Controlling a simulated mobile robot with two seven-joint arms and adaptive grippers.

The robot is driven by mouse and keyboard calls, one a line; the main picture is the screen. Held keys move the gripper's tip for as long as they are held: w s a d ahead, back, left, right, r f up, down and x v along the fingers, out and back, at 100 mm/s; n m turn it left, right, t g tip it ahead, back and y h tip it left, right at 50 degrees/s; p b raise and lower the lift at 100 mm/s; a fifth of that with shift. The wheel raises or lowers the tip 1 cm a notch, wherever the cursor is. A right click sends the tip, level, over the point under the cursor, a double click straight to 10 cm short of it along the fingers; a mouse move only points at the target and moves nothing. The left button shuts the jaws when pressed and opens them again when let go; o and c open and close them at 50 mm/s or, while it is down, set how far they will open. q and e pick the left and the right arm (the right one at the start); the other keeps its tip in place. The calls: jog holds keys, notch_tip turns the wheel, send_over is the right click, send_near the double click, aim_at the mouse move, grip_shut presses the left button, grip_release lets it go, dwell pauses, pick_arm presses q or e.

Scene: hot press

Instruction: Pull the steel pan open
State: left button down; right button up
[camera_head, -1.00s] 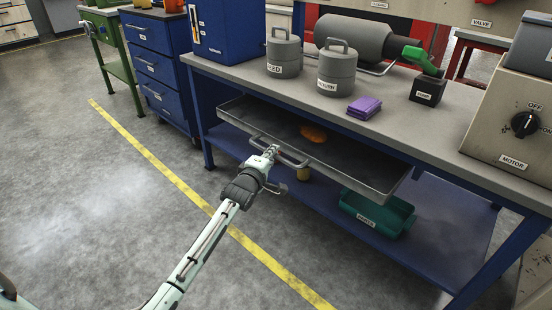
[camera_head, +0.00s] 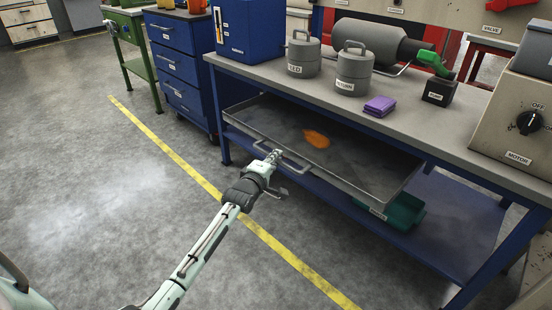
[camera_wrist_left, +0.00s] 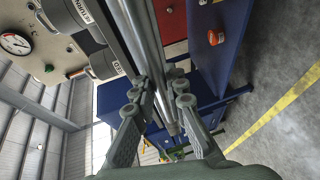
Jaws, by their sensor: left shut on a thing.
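The steel pan (camera_head: 345,165) is a wide, shallow grey tray slung under the bench top. It sticks out past the bench's front edge, with an orange patch (camera_head: 316,139) on its floor. Its bar handle (camera_head: 296,168) is on the front rim. My left gripper (camera_head: 273,158) is shut on the left part of this handle. In the left wrist view, the two fingers (camera_wrist_left: 158,108) close around a grey bar, with long grey metal edges running up beyond them. My right gripper is not in view.
The blue bench (camera_head: 420,145) carries two grey canisters (camera_head: 352,75), a purple cloth (camera_head: 380,105) and a motor box (camera_head: 515,125). A teal bin (camera_head: 405,212) sits on the lower shelf, partly hidden by the pan. The floor (camera_head: 120,200) in front is clear.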

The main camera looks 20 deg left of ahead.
pick_arm(q)
jog(key=c, duration=1.5)
grip_release()
jog(key=shift+c, duration=0.2)
jog(key=shift+s, duration=0.1)
jog(key=s+r, duration=0.2)
jog(key=s, duration=0.9)
jog(key=shift+s+d, duration=0.3)
jog(key=shift+s, duration=0.05)
jog(key=shift+r, duration=0.1)
jog(key=s+d+f+m+g, duration=0.3)
jog(key=s+f+m+g, duration=0.3)
jog(key=s+f+m, duration=0.55)
jog(key=s+f+m+g, duration=0.3)
jog(key=s+f+m, duration=0.1)
jog(key=s, duration=0.5)
jog(key=s+d+f+m+g, duration=0.1)
jog(key=s+f+m+g, duration=0.2)
jog(key=s+f, duration=0.4)
jog(key=shift+s+f+m+g+y, duration=0.3)
jog(key=shift+s+m+g, duration=0.15)
jog(key=shift+s, duration=0.45)
